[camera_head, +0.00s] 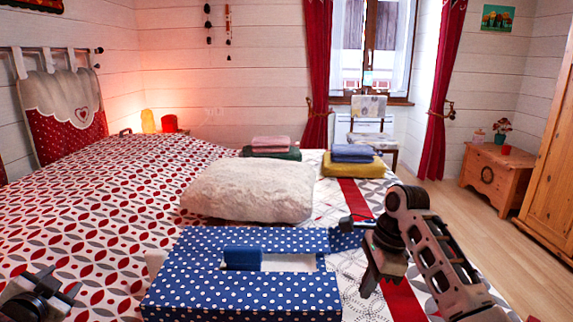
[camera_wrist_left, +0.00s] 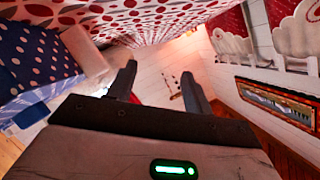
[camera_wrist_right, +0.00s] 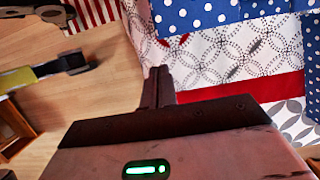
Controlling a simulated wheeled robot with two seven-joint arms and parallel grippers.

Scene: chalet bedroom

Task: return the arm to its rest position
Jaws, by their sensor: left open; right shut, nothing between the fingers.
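My left gripper (camera_head: 56,287) is at the bottom left of the head view, over the near left part of the bed. Its two fingers stand apart and empty in the left wrist view (camera_wrist_left: 158,88). My right gripper (camera_head: 369,287) points down at the near right of the bed, right of the blue dotted box (camera_head: 240,292). Its fingers are pressed together with nothing between them in the right wrist view (camera_wrist_right: 158,85). My right arm reaches in from the bottom right.
A wooden chest (camera_head: 497,177) and wardrobe (camera_head: 550,180) stand right; floor (camera_head: 450,212) between is clear.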

